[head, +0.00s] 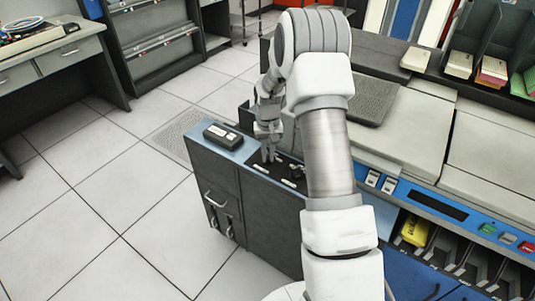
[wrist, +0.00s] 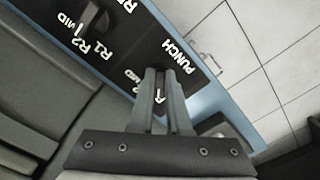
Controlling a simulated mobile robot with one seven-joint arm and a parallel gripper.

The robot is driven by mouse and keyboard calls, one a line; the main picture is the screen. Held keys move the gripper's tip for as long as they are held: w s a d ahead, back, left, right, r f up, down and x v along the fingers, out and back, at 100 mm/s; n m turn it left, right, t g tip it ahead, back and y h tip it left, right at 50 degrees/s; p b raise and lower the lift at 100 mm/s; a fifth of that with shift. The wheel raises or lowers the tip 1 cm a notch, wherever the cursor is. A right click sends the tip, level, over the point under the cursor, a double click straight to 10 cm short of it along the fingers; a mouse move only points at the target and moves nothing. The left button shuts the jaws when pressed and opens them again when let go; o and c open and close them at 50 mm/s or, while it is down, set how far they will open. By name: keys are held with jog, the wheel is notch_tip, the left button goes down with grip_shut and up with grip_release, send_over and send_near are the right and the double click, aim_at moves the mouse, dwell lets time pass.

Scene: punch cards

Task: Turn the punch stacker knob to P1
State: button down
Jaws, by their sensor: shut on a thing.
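The punch stacker knob sits on a black panel (wrist: 135,45) beside the white word PUNCH. My gripper (wrist: 160,78) is shut on the knob from above, and its fingers hide nearly all of it, so its pointing direction cannot be told. Part of a MID label and another mark show by the fingers; a P1 label cannot be read. In the head view my gripper (head: 268,157) reaches down to the panel on the cabinet top. A second dark knob (wrist: 92,20) stands on the same panel near the labels MID, R2 and R1.
A black box (head: 222,135) lies on the blue cabinet top (head: 238,155) left of my gripper. The grey machine (head: 405,135) with a blue button strip (head: 440,210) stands to the right. Open tiled floor (head: 140,205) lies to the left.

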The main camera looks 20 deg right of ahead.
aim_at(268, 157)
jog(key=shift+n, duration=0.5)
jog(key=c, duration=0.9)
grip_release()
notch_tip(268, 157, up, 18)
jog(key=shift+f+p, duration=0.25)
jog(key=shift+p, duration=0.95)
